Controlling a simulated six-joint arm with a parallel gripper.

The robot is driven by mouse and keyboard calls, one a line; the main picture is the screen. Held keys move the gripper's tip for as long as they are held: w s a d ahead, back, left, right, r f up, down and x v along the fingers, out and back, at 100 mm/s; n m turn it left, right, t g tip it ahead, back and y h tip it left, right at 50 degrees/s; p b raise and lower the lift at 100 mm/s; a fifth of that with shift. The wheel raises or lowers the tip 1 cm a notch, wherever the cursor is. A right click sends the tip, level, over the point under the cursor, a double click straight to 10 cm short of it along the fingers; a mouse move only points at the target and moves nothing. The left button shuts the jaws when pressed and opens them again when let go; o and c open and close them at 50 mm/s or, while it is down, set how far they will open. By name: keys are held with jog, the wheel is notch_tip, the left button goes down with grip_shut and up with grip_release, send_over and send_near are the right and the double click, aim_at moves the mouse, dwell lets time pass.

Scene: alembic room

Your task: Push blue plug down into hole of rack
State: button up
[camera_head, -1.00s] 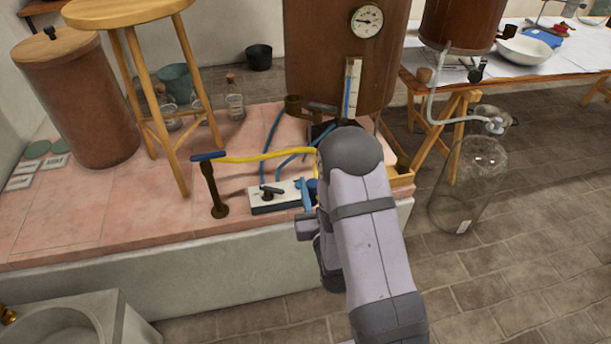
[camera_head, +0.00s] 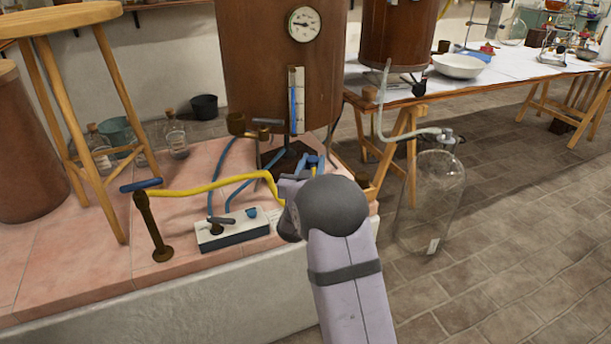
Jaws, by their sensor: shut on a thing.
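A white box with a blue-grey front (camera_head: 234,232) sits on the pink tiled ledge, left of my arm. It seems to be the rack, with a black lever on its left part. A small blue plug (camera_head: 252,213) shows on its top near the right end; I cannot tell how deep it sits. My gripper (camera_head: 302,168) is right of the box and farther back, partly hidden by my wrist. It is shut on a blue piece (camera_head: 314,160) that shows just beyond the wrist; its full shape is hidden. A yellow hose (camera_head: 215,185) runs to the gripper area.
A dark post with a blue handle (camera_head: 151,225) stands left of the box. Blue tubes (camera_head: 240,190) run behind the box. A wooden stool (camera_head: 70,15), a copper vessel (camera_head: 265,75) and a glass bottle (camera_head: 430,200) stand around. The ledge front is bare.

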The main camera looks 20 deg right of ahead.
jog(key=shift+w+d, duration=0.1)
jog(key=shift+f, duration=0.25)
jog(key=shift+f+b, duration=1.85)
jog(key=shift+f, duration=0.45)
jog(key=shift+f+b, duration=1.55)
jog(key=shift+f, duration=0.45)
dwell(3.3)
